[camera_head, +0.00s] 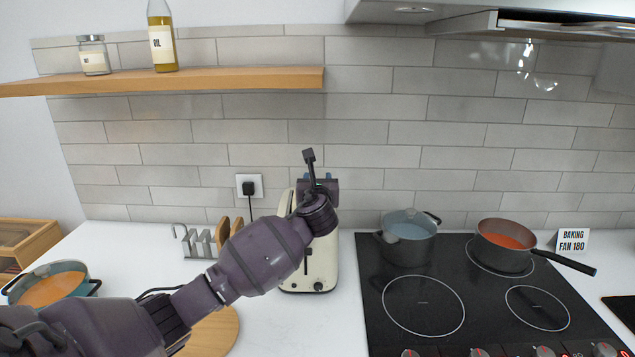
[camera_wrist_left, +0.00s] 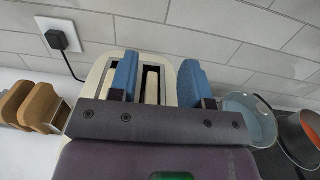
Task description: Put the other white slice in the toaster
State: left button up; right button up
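The cream toaster (camera_head: 319,262) stands on the white counter against the tiled wall. Its top with dark slots shows in the left wrist view (camera_wrist_left: 172,74). A pale upright piece (camera_wrist_left: 152,88), which looks like a white slice, sits in a slot between my fingers. My left gripper (camera_head: 317,182) is above the toaster, and its blue fingers (camera_wrist_left: 159,82) are spread apart with nothing clamped between them. The metal toast rack (camera_head: 190,243) stands left of the toaster, with brown slices (camera_head: 223,231) at its right end. My arm hides part of the toaster and counter.
A grey-blue pot (camera_head: 408,239) and a pan with red content (camera_head: 503,245) stand on the black hob to the right. A wall plug (camera_head: 248,187) is behind. A round wooden board (camera_head: 215,335) and a pot of orange soup (camera_head: 52,288) are at left. A wooden shelf (camera_head: 230,78) hangs above.

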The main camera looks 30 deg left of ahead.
pick_arm(q)
jog(key=v, duration=1)
jog(key=shift+s+d, duration=0.25)
jog(key=shift+s, duration=0.05)
jog(key=shift+f, duration=0.15)
dwell(0.3)
